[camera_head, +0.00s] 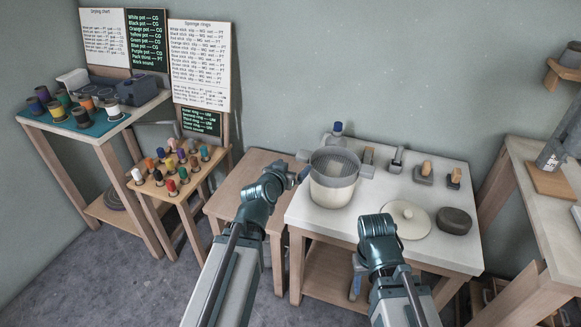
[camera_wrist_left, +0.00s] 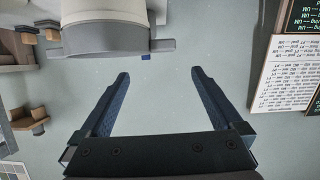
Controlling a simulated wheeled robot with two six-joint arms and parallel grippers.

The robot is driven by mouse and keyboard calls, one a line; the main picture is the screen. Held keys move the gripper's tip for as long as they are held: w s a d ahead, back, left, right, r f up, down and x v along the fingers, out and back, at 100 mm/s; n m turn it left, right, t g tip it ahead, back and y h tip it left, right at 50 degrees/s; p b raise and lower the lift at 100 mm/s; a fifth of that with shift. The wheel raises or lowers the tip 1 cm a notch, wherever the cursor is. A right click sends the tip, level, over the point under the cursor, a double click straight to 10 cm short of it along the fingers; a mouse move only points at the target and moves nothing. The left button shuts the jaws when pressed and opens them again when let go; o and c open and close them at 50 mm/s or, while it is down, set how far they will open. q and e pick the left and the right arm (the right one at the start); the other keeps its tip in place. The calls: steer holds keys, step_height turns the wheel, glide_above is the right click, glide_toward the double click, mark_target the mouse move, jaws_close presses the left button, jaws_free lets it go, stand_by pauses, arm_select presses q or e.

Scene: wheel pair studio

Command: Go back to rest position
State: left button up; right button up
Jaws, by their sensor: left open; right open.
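My left gripper (camera_head: 303,174) is beside the left side of the cream pot (camera_head: 332,190) on the white-topped table (camera_head: 300,212). In the left wrist view its two fingers (camera_wrist_left: 158,85) are spread wide with nothing between them. The pot (camera_wrist_left: 105,28) shows at the top of that view, apart from the fingertips. My right arm reaches up to the table's front edge. My right gripper (camera_head: 357,276) seems to hang below its wrist there, small and partly hidden, with nothing seen in it.
A round lid (camera_head: 406,219) and a dark grey block (camera_head: 454,220) lie right of the pot. Small tools stand along the table's back. A lower wooden table (camera_head: 238,192) adjoins on the left. A spool rack (camera_head: 150,188) and shelving (camera_head: 545,200) stand further out.

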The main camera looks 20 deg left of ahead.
arm_select(q)
steer(key=shift+w, duration=0.1)
stand_by(0.3)
steer(key=s+d+f+m+g+h+p, duration=0.1)
steer(key=s+d+f+m+g+p, duration=0.15)
steer(key=s+d+g, duration=0.35)
steer(key=s+d+f+m+g+h+p, duration=0.15)
steer(key=s+d+p, duration=0.25)
steer(key=d, duration=0.4)
steer(key=s+d+g+y+p, duration=0.1)
steer(key=s+g+y+p, duration=0.2)
steer(key=s, duration=1)
steer(key=g+y, duration=0.2)
steer(key=g, duration=0.2)
steer(key=shift+n+p, duration=0.3)
steer(key=shift+p, duration=0.05)
